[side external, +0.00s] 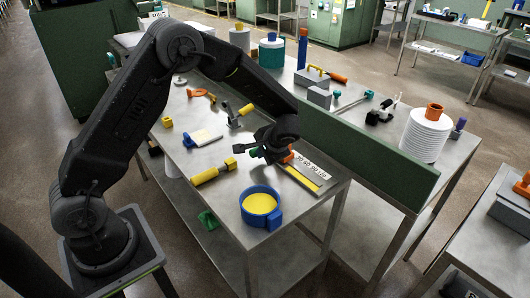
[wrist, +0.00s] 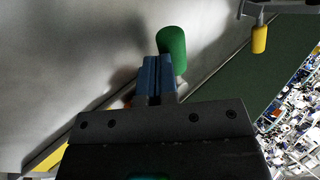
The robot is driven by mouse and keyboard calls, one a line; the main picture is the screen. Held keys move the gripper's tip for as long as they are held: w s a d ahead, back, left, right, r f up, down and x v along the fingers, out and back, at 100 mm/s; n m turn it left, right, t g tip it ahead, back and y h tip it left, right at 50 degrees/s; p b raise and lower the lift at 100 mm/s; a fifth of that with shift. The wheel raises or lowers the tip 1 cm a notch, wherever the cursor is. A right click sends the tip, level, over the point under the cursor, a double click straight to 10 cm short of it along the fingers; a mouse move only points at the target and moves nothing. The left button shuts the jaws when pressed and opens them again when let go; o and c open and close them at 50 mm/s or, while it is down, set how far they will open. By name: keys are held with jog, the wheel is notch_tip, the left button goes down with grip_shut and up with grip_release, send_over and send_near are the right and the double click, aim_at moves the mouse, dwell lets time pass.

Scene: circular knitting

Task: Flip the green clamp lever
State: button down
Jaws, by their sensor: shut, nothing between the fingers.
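In the wrist view the green clamp lever's rounded handle (wrist: 172,46) shows just beyond and to the right of my fingertips. My gripper (wrist: 152,62) has its two blue fingers pressed together, with nothing between them. The fingers overlap the lower left of the green handle in the picture; I cannot tell whether they touch it. In the side external view my gripper (side external: 268,151) is low over the table's right part, and a small green piece of the lever (side external: 257,152) shows beside it. The clamp's base is hidden behind my gripper.
A yellow-handled clamp (side external: 245,110) stands farther back, also in the wrist view (wrist: 259,39). A blue cup with yellow contents (side external: 262,205), a yellow-handled tool (side external: 205,176) and a ruler-like plate (side external: 308,170) lie nearby. A green rail (side external: 350,144) runs along the table's right side.

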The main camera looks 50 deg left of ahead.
jog(key=a+m+t, duration=0.1)
jog(key=m, duration=0.1)
jog(key=a+m+t, duration=0.1)
jog(key=m, duration=0.1)
jog(key=shift+s+a+t+h, duration=0.25)
jog(key=shift+s+t+h, duration=0.05)
jog(key=shift+s+h, duration=0.1)
jog(key=a+m+t, duration=0.1)
jog(key=m, duration=0.1)
jog(key=a+m+t+h, duration=0.1)
jog(key=shift+w+a+m, duration=0.1)
jog(key=shift+w+m, duration=0.05)
jog(key=shift+m, duration=0.25)
jog(key=shift+w+a+m+t+h, duration=0.25)
jog(key=shift+a+m+t+h, duration=0.45)
jog(key=shift+m, duration=0.5)
jog(key=shift+w+a, duration=0.45)
jog(key=shift+a, duration=0.15)
jog(key=shift+w+a, duration=0.15)
jog(key=shift+a, duration=0.1)
jog(key=s, duration=0.1)
jog(key=s+d+r, duration=0.1)
jog(key=s, duration=0.1)
jog(key=s+r, duration=0.1)
jog(key=shift+s+d, duration=0.15)
jog(key=shift+d, duration=0.25)
jog(key=a+v, duration=0.1)
jog(key=v, duration=0.8)
jog(key=shift+s, duration=0.25)
